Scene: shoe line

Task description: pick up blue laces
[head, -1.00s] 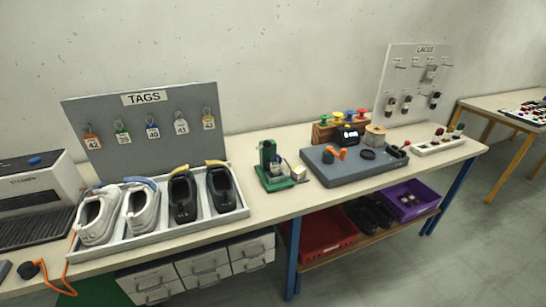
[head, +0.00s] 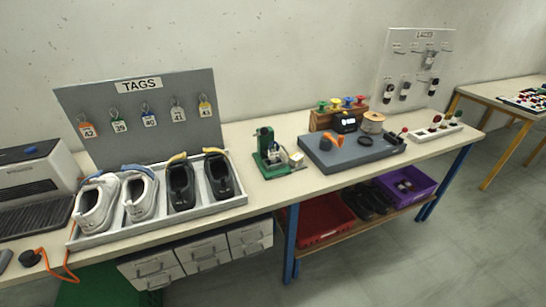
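The laces board (head: 402,68) stands upright at the back right of the workbench, headed with a laces sign (head: 425,34). Several small lace bundles hang from its pegs, among them a dark one (head: 388,93), another (head: 404,91) and one at the right (head: 433,88). They look dark and pale; I cannot make out a blue one at this size. Neither of my grippers is in view.
The workbench (head: 262,198) holds a tags board (head: 140,112), a tray (head: 160,231) of white and black shoes, a green press (head: 267,152), a grey mat (head: 350,157) and a white strip (head: 434,132) of small items. Grey floor (head: 470,230) is open at the right.

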